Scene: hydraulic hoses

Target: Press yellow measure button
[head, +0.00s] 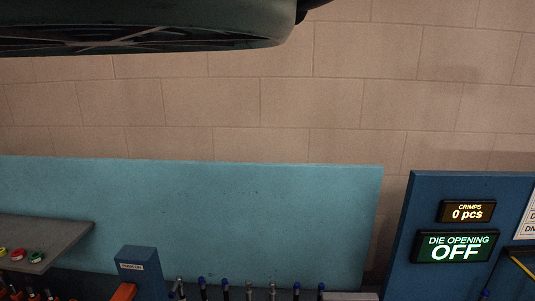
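A grey panel (60,228) juts in at the lower left and carries small round buttons near its front. One at the very left edge (3,252) looks yellowish and is partly cut off by the frame. Beside it are a red button (17,254) and a green button (37,257). No label is readable on them, so I cannot tell which is the measure button. My gripper is not in view.
A teal panel (230,215) stands before the block wall (210,100). Several blue-tipped tools (226,284) and a blue box (140,262) line the bottom.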

